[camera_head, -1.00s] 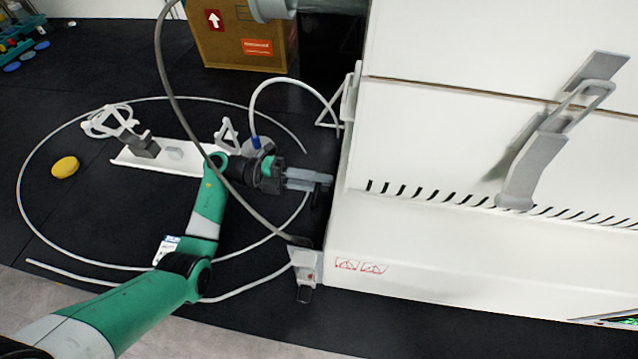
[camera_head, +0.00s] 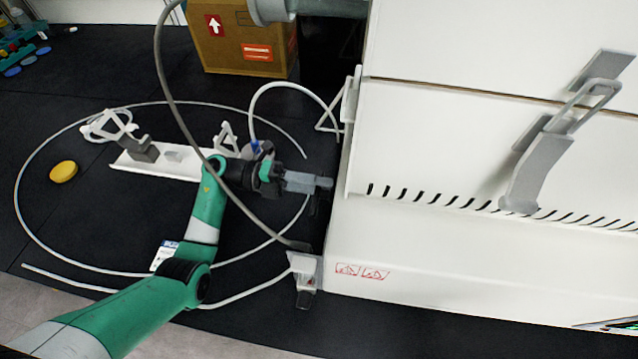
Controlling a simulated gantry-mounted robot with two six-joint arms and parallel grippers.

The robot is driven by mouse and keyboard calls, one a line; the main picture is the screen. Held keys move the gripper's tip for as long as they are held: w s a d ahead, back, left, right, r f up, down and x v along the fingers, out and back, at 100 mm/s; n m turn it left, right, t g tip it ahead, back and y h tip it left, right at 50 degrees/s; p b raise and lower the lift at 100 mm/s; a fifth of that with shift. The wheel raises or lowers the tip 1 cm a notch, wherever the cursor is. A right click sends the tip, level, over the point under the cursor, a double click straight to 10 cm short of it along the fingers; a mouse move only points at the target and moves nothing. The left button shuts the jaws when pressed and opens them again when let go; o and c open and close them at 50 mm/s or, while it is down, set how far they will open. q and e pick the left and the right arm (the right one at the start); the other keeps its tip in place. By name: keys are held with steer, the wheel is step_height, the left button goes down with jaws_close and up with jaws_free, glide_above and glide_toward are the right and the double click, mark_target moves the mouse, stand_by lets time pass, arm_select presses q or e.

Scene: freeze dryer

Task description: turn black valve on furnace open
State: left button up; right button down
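The white furnace (camera_head: 440,240) fills the right side of the head view. My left gripper (camera_head: 322,184) is at the furnace's left side, with its grey fingers pointing right. Dark parts show at and just below the fingertips; I cannot tell whether they are a valve handle or finger pads, or whether the fingers touch them. The side face of the furnace is mostly hidden. My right gripper is not in view.
A grey hose (camera_head: 166,85) loops in front of my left arm, and a white tube (camera_head: 38,240) circles on the black surface. A white stand (camera_head: 130,163), a yellow disc (camera_head: 63,172) and a cardboard box (camera_head: 240,45) lie around. A grey latch (camera_head: 540,165) juts from the furnace front.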

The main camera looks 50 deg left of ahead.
arm_select(q)
steer(key=shift+o, duration=1.4)
steer(key=shift+a, duration=0.1)
steer(key=p+v, duration=0.1)
steer(key=v, duration=0.6)
steer(key=shift+s, duration=0.15)
steer(key=shift+a, duration=0.1)
